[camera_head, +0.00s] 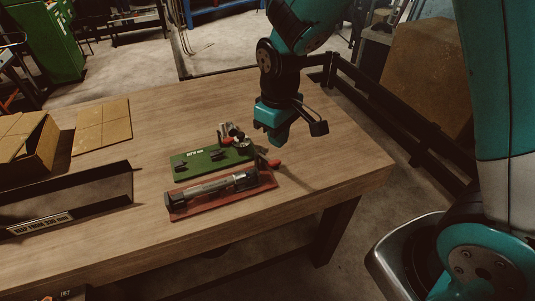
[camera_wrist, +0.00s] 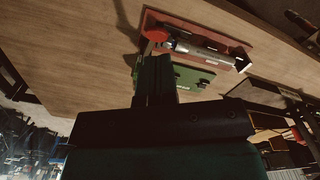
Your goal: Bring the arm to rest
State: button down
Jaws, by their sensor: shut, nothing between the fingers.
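My gripper (camera_head: 279,136) hangs from the teal and black arm above the right part of the wooden table (camera_head: 330,165). It points down, shut, with nothing held. It is just right of and above the green board (camera_head: 192,160), apart from it as far as I can tell. A red tray (camera_head: 205,209) lies in front of the green board and carries a silver and black cylindrical tool (camera_head: 212,188). In the wrist view, the gripper body fills the lower middle, and the red tray (camera_wrist: 182,27) and green board (camera_wrist: 190,78) show beyond it.
A metal and red fitting (camera_head: 235,138) stands at the green board's back edge, close to the gripper. An open cardboard box (camera_head: 35,160) and a flat cardboard sheet (camera_head: 102,125) are at the left, with a grey bin (camera_head: 90,189) in front. The table's right end is clear.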

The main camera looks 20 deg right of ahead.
dwell(0.3)
jog(key=s+a+r+y+b, duration=0.1)
jog(key=s+b, duration=0.2)
jog(key=s, duration=0.3)
jog(key=s+a+r+y+b, duration=0.1)
jog(key=s+a+r+b, duration=0.1)
jog(key=s, duration=0.4)
jog(key=s+a+r+n+y+b, duration=0.1)
jog(key=s+y+b, duration=0.1)
jog(key=s+b, duration=0.2)
jog(key=s, duration=0.2)
jog(key=shift+s+a+r, duration=0.2)
jog(key=shift+s+r, duration=0.1)
